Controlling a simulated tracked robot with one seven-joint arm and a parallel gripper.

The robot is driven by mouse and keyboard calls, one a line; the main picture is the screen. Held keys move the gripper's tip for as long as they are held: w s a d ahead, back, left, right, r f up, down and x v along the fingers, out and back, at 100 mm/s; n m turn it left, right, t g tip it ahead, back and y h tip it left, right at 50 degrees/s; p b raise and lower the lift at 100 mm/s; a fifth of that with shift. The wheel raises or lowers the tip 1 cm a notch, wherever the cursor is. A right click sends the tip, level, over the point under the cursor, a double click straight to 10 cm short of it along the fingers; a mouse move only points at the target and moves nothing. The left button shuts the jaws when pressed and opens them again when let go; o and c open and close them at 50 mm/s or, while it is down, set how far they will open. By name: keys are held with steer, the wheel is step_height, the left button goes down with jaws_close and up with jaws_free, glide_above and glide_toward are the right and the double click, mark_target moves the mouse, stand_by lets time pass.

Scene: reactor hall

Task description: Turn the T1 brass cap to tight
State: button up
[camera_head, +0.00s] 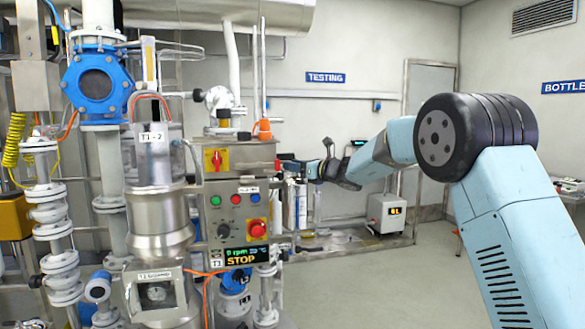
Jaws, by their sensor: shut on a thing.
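My gripper (290,165) is in the middle of the view, just right of the grey control box, with its fingers pointing left. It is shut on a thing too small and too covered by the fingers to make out. A small red patch shows at the fingertips. I cannot make out the T1 brass cap in this view. A steel vessel labelled T1-2 (158,215) stands upright at the left, well apart from my gripper.
The control box (236,200) has a red switch on a yellow plate, a red stop button and a display reading 0 rpm STOP. Pipes and blue valves (97,85) crowd the left. A white box (387,214) stands behind my arm. Floor is open at lower centre.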

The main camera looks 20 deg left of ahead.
steer(key=o, duration=0.9)
steer(key=shift+s, duration=0.1)
steer(key=shift+o, duration=0.2)
steer(key=shift+d, duration=0.1)
steer(key=v, duration=1.3)
steer(key=shift+d, duration=0.3)
steer(key=shift+s, duration=0.1)
